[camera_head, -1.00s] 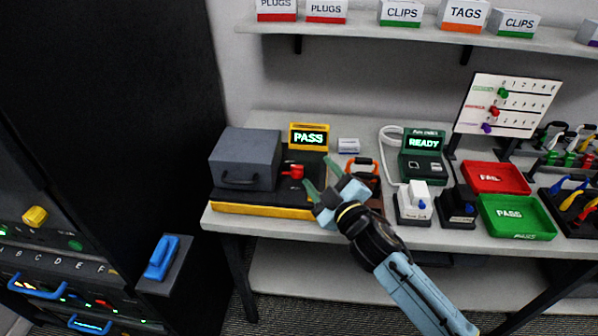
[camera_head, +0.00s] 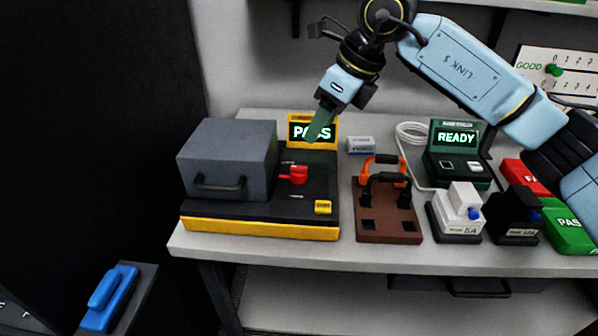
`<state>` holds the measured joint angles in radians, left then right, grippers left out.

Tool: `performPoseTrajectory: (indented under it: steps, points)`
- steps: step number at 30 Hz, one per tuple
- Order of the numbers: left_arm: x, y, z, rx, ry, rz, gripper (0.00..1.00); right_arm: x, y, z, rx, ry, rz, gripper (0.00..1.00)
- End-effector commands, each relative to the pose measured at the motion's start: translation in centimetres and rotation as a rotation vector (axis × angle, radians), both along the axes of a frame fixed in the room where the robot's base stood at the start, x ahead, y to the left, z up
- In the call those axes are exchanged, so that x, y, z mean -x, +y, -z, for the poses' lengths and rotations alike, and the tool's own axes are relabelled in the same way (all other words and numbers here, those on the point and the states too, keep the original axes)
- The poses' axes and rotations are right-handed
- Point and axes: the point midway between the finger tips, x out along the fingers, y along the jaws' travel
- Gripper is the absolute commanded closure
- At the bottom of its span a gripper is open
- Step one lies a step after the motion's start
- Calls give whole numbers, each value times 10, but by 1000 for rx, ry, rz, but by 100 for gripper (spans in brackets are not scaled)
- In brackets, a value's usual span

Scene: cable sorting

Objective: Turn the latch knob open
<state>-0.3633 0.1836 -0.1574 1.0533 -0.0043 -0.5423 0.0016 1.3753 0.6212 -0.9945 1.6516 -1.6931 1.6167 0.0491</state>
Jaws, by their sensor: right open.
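A red knob (camera_head: 293,175) sits on the black top of the yellow-edged tester (camera_head: 262,228), just right of the grey box-shaped cover (camera_head: 227,155). The cover is down and has a dark handle on its front. My right gripper (camera_head: 320,128) hangs above and behind the red knob, fingers pointing down, in front of the lit PASS display (camera_head: 298,131). It is open, holds nothing and is apart from the knob. One finger largely hides the other. My left gripper is not in view.
A brown block with orange and black handles (camera_head: 388,215) stands right of the tester. Beyond it are a white block (camera_head: 457,213), a black block (camera_head: 515,215) and the READY unit (camera_head: 457,155). A dark cabinet with a blue handle (camera_head: 110,297) stands at left.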

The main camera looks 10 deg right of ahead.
Motion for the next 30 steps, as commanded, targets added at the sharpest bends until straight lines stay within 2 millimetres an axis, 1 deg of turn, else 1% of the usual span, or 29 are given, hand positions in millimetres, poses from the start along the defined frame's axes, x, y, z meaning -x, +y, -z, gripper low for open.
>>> performPoseTrajectory:
  steps: [1,3,5,8,11,21,25,30]
  points:
    - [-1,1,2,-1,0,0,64,-1,-6,-1,28,-8,10,47]
    - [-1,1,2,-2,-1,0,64,-2,-11,-2,47,-11,17,47]
    - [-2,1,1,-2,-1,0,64,-2,-11,-1,50,-9,17,47]
    - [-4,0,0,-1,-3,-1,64,-3,-8,5,48,-8,17,47]
    - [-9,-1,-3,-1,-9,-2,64,-6,-3,18,46,-6,16,47]
    - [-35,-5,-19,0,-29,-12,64,-23,18,85,43,-6,14,47]
    - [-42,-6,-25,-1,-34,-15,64,-28,25,104,43,-8,15,47]
    - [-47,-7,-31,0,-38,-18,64,-32,30,118,43,-8,14,47]
